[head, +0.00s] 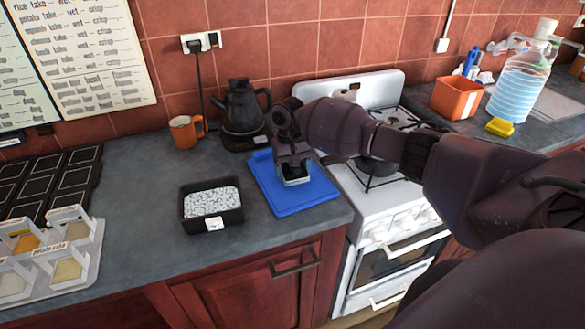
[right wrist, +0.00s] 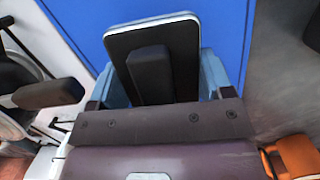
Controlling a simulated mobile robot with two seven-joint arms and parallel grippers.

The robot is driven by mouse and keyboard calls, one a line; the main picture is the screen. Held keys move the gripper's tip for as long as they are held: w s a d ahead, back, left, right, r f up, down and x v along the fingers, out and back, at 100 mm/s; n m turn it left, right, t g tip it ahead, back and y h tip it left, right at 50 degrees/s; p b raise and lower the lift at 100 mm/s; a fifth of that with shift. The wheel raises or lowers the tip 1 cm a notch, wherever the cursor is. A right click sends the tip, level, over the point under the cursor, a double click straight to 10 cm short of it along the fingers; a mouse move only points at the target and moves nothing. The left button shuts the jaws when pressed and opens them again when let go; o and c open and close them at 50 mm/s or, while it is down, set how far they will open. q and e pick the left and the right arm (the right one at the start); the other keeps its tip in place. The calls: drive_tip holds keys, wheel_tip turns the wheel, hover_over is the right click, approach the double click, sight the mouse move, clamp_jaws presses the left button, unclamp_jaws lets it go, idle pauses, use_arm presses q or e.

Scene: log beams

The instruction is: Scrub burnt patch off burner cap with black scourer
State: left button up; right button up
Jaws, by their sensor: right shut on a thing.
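In the right wrist view the gripper (right wrist: 158,85) is shut on the black scourer (right wrist: 185,45), a flat black pad with a pale rim and a raised black grip. The scourer is above or on the blue board (right wrist: 230,20); I cannot tell if they touch. A dark round burner part (head: 376,166) shows on the white stove (head: 400,195), partly behind my right arm. I cannot make out a burnt patch. My left gripper is not in view.
A black bin of pale granules (head: 212,222) stands left of the board. A black kettle (head: 240,118) and an orange mug (head: 184,131) stand behind. Counter between rack and bin is clear.

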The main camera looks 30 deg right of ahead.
use_arm(q)
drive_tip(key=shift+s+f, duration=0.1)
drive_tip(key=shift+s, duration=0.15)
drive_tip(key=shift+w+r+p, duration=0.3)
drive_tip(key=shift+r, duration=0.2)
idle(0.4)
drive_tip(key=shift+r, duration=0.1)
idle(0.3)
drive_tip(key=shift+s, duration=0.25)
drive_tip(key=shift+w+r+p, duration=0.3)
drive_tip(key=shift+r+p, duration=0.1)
drive_tip(key=shift+p, duration=0.05)
idle(0.8)
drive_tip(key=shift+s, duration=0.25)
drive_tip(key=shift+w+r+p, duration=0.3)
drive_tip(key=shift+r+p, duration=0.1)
idle(0.8)
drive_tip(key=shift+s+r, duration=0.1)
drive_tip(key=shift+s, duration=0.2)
idle(0.4)
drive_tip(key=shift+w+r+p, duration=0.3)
drive_tip(key=shift+p, duration=0.05)
idle(0.5)
